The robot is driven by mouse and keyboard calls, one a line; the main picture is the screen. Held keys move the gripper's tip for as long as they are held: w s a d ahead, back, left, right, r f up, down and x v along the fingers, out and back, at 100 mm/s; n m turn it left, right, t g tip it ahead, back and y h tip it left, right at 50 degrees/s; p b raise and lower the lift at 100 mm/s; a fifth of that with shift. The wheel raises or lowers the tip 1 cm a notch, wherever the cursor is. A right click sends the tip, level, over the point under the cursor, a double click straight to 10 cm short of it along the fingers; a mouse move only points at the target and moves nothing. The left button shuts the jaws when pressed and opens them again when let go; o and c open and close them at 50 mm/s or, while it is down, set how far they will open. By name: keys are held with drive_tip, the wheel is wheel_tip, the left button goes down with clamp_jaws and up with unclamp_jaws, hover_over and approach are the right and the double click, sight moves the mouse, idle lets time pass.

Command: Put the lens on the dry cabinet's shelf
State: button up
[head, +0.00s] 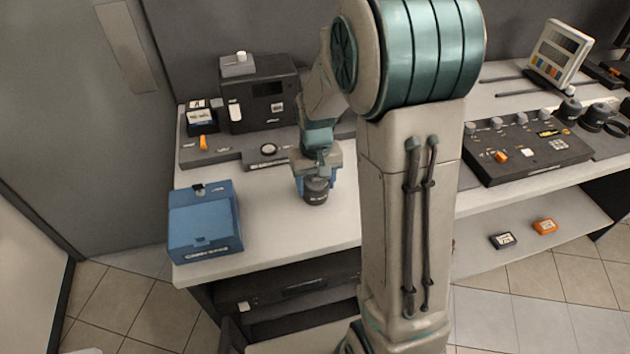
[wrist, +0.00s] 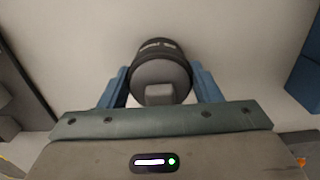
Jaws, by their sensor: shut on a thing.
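A dark grey cylindrical lens (head: 316,190) is at my gripper (head: 314,178) over the white table top, left of centre in the head view. In the wrist view the lens (wrist: 160,72) sits between the two blue fingers of my gripper (wrist: 160,88), which are shut on its sides. I cannot tell whether the lens touches the table. A dark unit with open shelf-like spaces (head: 290,296) shows under the table front; I cannot tell if it is the dry cabinet. My arm hides part of the scene.
A blue case (head: 205,222) stands at the table's front left corner. A dark grey machine (head: 262,97) stands behind it. On the right are a control panel (head: 528,142), a color chart (head: 559,54) and other lenses. Bare table lies around the held lens.

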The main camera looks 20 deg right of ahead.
drive_tip(key=o, duration=1)
drive_tip(key=shift+f, duration=0.15)
drive_tip(key=o, duration=0.3)
drive_tip(key=shift+o, duration=0.2)
